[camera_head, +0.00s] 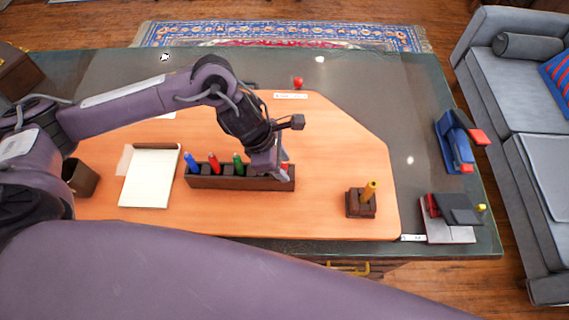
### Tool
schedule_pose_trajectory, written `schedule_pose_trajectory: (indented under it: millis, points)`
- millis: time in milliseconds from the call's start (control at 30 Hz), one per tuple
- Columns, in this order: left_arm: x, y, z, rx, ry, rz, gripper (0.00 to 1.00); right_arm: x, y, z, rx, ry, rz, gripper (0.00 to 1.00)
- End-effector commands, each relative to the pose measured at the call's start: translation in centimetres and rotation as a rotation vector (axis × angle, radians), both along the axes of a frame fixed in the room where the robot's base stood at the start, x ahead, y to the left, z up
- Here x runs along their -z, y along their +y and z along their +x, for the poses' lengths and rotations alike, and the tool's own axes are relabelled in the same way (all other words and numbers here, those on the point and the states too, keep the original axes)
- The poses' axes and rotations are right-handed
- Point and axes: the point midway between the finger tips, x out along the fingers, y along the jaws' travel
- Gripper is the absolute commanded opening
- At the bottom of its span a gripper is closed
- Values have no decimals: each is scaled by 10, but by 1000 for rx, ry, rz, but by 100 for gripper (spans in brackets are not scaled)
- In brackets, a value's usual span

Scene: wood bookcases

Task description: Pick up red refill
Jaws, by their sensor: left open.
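A dark wooden rack (235,183) stands on the orange desk board. It holds a blue refill (191,162), a red refill (214,163) and a green refill (238,162), all upright. My left gripper (280,172) points down at the rack's right end, to the right of the green refill. It is open. A small red piece (285,167) shows right by its fingers, mostly hidden; I cannot tell whether it sits between them. My right gripper is not in view.
A notepad (150,178) and a brown cup (80,178) are at left. A red ball-like object (298,83) sits at the back. The board between rack and stand is clear.

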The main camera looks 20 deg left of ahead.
Motion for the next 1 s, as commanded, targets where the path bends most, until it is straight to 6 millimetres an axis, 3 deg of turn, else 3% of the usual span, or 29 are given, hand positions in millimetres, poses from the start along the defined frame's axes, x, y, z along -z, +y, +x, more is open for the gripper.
schedule_pose_trajectory:
  millis: [167, 467, 800, 1000]
  points:
    - [0, 0, 0, 0, 0, 0, 40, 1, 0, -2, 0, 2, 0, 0]
    - [0, 0, 0, 0, -1, 0, 0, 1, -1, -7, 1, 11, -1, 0]
    - [-2, 0, 0, 0, -1, -1, 0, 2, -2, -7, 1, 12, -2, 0]
    - [-16, 0, 2, 1, -5, -2, 0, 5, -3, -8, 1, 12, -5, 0]
